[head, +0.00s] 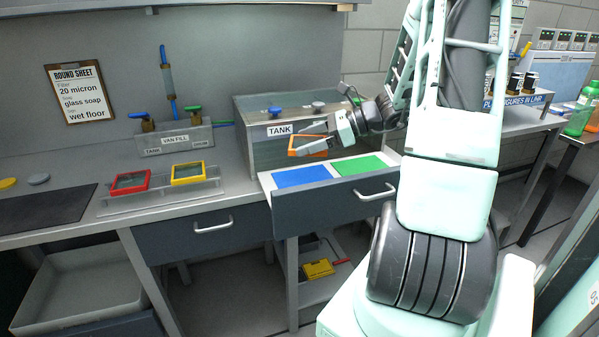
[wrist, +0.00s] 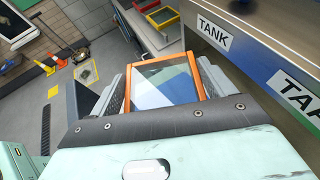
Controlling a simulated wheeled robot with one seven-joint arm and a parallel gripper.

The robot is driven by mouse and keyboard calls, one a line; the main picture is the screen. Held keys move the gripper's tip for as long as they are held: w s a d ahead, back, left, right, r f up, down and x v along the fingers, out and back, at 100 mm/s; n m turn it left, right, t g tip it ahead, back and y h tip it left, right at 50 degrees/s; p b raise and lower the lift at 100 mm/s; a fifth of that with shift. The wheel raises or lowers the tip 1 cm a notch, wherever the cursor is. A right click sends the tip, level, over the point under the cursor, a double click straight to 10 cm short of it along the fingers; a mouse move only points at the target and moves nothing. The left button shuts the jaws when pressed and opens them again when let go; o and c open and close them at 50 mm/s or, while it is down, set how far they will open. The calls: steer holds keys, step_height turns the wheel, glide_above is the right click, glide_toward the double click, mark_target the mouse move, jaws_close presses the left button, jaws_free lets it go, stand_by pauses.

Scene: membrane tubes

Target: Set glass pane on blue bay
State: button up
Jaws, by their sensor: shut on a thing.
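My gripper (head: 312,137) is shut on an orange-framed glass pane (head: 293,144). It holds the pane in the air in front of the tank, above the pulled-out drawer. The blue bay (head: 302,177) is the left pad in the drawer top and lies empty below the pane. The green bay (head: 358,165) lies to its right, also empty. In the wrist view, the orange pane (wrist: 142,69) sits between my two fingers, and blue shows through its glass. The gap between pane and blue bay cannot be measured exactly.
The tank (head: 258,153) stands right behind the drawer (head: 335,207). A red frame (head: 131,190) and a yellow frame (head: 187,182) lie in a grey rack on the left counter. The van fill valves (head: 174,140) stand behind them. An open lower drawer (head: 85,285) juts out at left.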

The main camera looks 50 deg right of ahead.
steer(key=f, duration=0.6)
steer(key=shift+w+d+b, duration=0.15)
steer(key=shift+w+b, duration=0.1)
steer(key=shift+b, duration=0.1)
steer(key=shift+f, duration=1.95)
steer(key=shift+f, duration=0.2)
steer(key=o, duration=1)
steer(key=shift+r, duration=0.15)
